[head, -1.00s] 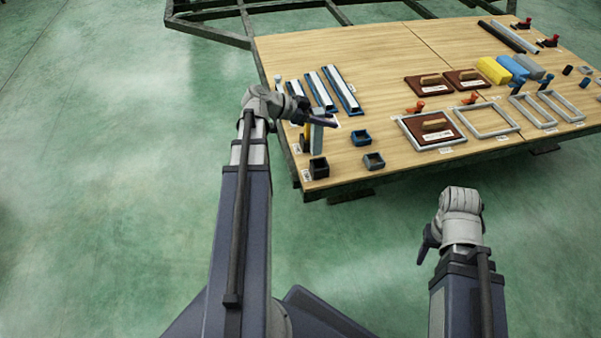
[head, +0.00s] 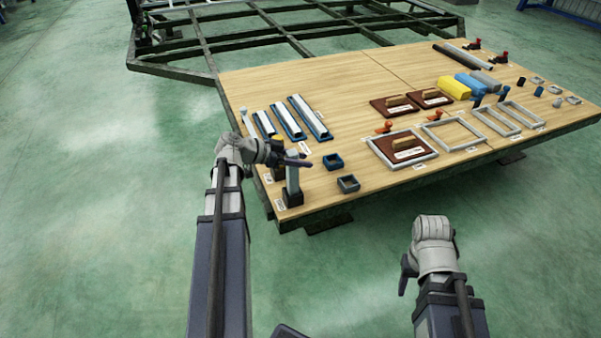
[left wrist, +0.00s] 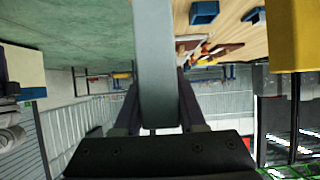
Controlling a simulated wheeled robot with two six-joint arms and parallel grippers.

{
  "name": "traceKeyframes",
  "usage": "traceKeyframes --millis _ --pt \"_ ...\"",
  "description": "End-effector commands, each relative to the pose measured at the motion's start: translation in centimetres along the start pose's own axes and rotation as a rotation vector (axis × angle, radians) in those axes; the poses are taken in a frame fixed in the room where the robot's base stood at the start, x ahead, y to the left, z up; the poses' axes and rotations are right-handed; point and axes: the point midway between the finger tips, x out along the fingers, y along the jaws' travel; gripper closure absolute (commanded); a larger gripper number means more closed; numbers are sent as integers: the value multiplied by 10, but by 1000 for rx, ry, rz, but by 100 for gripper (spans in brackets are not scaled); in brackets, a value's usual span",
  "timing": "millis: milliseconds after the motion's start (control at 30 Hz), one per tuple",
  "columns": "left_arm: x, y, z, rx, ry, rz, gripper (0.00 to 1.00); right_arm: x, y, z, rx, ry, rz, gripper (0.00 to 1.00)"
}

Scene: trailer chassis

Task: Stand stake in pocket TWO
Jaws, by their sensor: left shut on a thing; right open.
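A light grey stake (head: 293,174) stands upright at the table's front left corner, with my left gripper (head: 297,160) shut on its upper part. Its lower end meets the mouth of a black square pocket (head: 292,199); I cannot tell how deep it sits. The left wrist view shows the stake (left wrist: 155,60) between the fingers. Another dark pocket with a yellow stake (head: 277,145) stands just behind, partly hidden by my gripper; yellow also shows in the left wrist view (left wrist: 296,35). The pocket labels are too small to read. My right gripper (head: 405,275) is open and empty, off the table.
Blue trays with pale bars (head: 308,118) lie behind. Brown boards (head: 402,147) and grey frames (head: 455,134) fill the right side. A chassis frame (head: 230,43) stands beyond the table.

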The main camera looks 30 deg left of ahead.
Motion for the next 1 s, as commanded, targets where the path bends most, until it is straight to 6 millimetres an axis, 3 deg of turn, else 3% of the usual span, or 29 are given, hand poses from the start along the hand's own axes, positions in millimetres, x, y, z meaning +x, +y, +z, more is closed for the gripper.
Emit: traceKeyframes --millis 300,767,800,1000 --pt "17 0 32 0 1 0 100 36 -4 -2 5 0 -1 50" --pt "20 0 36 0 1 0 100 40 -4 -2 7 0 -1 50" --pt "19 0 34 0 0 0 57 39 -4 -2 7 0 -1 50" --pt "19 0 34 0 0 0 34 39 -4 -2 7 0 -1 50"
